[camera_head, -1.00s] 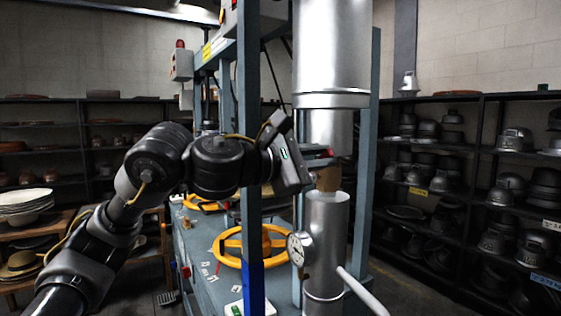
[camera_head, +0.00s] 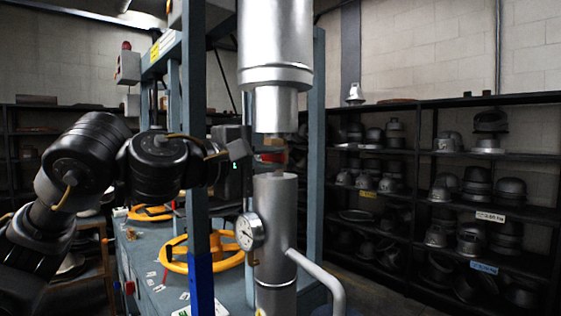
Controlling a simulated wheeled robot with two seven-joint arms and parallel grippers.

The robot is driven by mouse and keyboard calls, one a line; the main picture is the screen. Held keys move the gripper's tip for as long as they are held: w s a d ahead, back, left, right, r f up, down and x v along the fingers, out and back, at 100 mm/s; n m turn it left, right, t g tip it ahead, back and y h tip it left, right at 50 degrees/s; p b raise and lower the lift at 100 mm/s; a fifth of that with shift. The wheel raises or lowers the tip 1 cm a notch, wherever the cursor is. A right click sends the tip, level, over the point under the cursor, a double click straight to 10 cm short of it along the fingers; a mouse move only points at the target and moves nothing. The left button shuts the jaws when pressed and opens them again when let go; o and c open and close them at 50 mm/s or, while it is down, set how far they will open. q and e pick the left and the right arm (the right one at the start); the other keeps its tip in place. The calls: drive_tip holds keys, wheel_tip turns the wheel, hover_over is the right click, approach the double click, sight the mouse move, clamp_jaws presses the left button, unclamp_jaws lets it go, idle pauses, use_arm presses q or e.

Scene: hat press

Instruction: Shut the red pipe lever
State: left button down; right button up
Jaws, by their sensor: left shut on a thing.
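A small red piece of the red pipe lever (camera_head: 270,157) shows in the gap between the upper silver cylinder (camera_head: 275,50) and the lower silver pipe (camera_head: 275,215). My left gripper (camera_head: 272,151) reaches in from the left, past the blue post, and is shut on the lever. Its fingers and the lever are small and dark here, and the rest of the lever is hidden by the gripper. My right gripper is out of view.
A pressure gauge (camera_head: 249,232) and a grey bent pipe (camera_head: 322,275) stick out from the lower pipe. A yellow handwheel (camera_head: 204,265) lies on the bench. Shelves of hat moulds (camera_head: 460,190) stand at right.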

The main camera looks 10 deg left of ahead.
use_arm(q)
drive_tip(key=shift+f+m, duration=0.3)
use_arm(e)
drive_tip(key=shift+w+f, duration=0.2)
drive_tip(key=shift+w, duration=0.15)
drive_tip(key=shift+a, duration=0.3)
use_arm(q)
drive_tip(key=c, duration=1.4)
unclamp_jaws()
drive_tip(key=shift+o, duration=0.2)
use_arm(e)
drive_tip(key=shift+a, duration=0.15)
